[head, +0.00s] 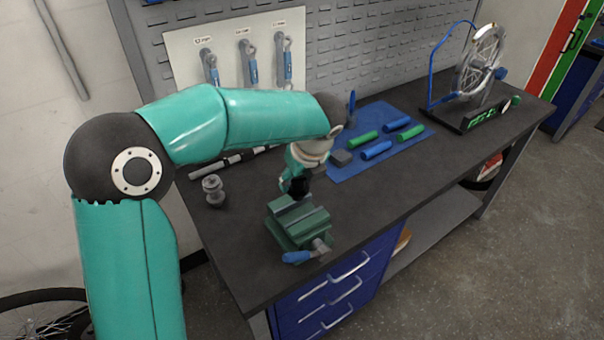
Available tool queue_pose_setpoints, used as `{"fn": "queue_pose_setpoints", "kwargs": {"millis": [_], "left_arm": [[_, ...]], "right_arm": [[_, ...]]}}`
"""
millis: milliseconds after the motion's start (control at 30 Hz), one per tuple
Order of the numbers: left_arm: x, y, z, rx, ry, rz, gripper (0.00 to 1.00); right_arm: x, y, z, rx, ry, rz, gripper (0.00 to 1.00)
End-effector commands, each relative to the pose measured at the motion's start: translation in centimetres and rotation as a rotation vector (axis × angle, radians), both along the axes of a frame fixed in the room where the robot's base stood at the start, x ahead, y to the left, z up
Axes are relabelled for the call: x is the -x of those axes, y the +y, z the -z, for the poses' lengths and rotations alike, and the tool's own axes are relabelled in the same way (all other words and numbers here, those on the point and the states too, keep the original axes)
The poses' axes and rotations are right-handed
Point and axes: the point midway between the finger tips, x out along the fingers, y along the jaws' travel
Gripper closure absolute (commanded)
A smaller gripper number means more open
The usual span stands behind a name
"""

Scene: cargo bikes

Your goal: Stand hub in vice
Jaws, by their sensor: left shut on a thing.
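The green vice (298,225) is fixed near the front edge of the dark bench, with its blue-gripped handle toward the front. My left gripper (297,188) points down just above the vice jaws. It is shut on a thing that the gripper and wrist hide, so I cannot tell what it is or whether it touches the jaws. A grey flanged part that looks like a hub (213,190) stands upright on the bench, left of the vice and apart from it. My right gripper is out of view.
A blue mat (350,168) with blue and green grips lies behind the vice. A wheel in a stand (480,60) is at the far right. Labelled wrenches (250,70) hang on the back board. The bench (400,205) is clear right of the vice.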

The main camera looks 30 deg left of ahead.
Motion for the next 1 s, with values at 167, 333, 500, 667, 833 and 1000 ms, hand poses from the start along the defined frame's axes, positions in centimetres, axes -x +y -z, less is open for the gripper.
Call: {"fn": "queue_pose_setpoints", "kwargs": {"millis": [167,333,500,667,833,1000], "left_arm": [[-0.1,0.0,1.3,0.000,-0.001,0.000,0.94],[-0.2,-0.1,2.5,0.000,-0.001,0.003,0.94],[-0.3,-0.3,3.8,0.000,-0.002,0.005,0.94],[-0.3,-0.3,4.7,-0.001,-0.001,0.007,0.94],[-0.3,-0.4,5.3,0.000,-0.002,0.007,0.94],[-0.3,-0.4,5.4,0.000,-0.002,0.007,0.94]], "right_arm": [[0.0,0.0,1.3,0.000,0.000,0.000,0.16],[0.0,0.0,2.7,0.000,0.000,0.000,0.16],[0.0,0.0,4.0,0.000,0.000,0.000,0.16],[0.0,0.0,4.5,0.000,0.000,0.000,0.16],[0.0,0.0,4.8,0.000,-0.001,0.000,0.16],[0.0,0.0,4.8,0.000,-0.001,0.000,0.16]]}}
